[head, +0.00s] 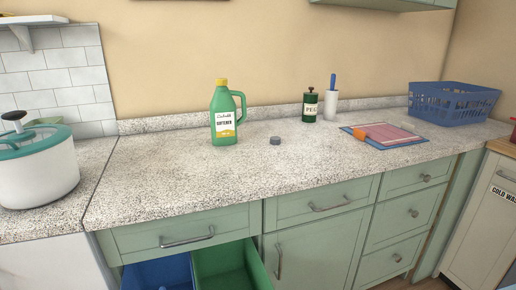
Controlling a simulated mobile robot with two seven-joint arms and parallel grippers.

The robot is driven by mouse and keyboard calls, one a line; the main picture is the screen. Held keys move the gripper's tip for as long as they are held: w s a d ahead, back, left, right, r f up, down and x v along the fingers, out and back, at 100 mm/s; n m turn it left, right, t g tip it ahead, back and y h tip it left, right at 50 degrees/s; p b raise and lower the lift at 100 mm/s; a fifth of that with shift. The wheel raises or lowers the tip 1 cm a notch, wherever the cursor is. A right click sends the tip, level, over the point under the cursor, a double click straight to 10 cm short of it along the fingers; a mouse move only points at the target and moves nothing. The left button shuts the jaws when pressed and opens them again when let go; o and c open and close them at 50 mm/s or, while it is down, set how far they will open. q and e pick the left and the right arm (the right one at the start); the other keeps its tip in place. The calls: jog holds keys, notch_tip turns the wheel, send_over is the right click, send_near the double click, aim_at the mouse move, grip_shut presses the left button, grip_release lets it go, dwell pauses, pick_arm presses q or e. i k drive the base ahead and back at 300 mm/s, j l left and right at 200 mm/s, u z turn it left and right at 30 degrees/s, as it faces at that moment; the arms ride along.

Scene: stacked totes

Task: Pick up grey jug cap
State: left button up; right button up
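The small grey jug cap (275,140) lies on the speckled countertop (200,178), to the right of a green jug (223,118). The jug stands upright, has a white and yellow label, and wears a yellow cap (221,82). The grey cap is apart from the jug, with bare counter around it. Neither of my grippers shows in the head view.
A white pot with a teal lid (33,165) stands at the left. A dark green bottle (310,106), a white holder (331,105), a blue mat (384,137) and a blue basket (453,103) are at the right. Blue (158,274) and green (228,268) totes sit below the counter.

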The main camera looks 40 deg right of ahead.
aim_at(275, 140)
jog(key=k+l+z, duration=0.15)
jog(key=l+z, duration=0.2)
jog(key=l, duration=0.35)
jog(key=l+z, duration=0.35)
jog(key=l, duration=0.4)
jog(key=l+z, duration=0.4)
jog(key=l, duration=0.35)
